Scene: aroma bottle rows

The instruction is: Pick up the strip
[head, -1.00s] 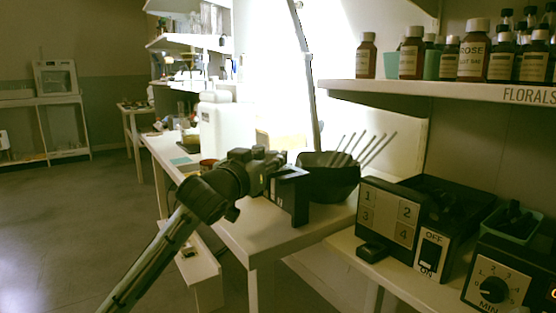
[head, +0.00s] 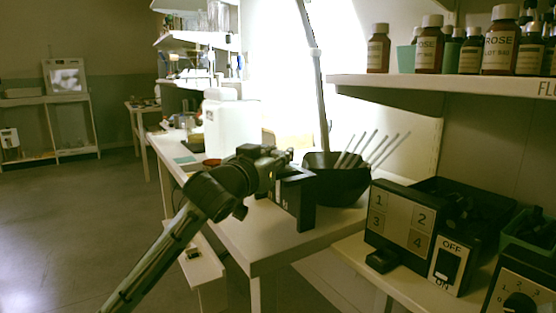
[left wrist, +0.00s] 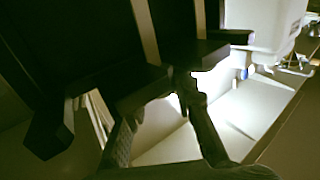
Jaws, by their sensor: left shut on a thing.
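My left gripper (head: 284,158) is at the upper left edge of a black holder (head: 306,205) on the white table. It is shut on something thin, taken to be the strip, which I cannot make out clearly. In the left wrist view the gripper (left wrist: 182,85) has its dark fingers close together under the edge of a large dark body, likely the holder (left wrist: 100,50). That body and the fingers hide what is between them. My right gripper is not in view.
A black bowl (head: 336,187) with several thin pale sticks stands right behind the holder. A numbered box (head: 400,218) and an OFF/ON switch (head: 449,262) are at the right. Bottles stand on the shelf (head: 440,84) above. A white canister (head: 230,128) stands behind the gripper.

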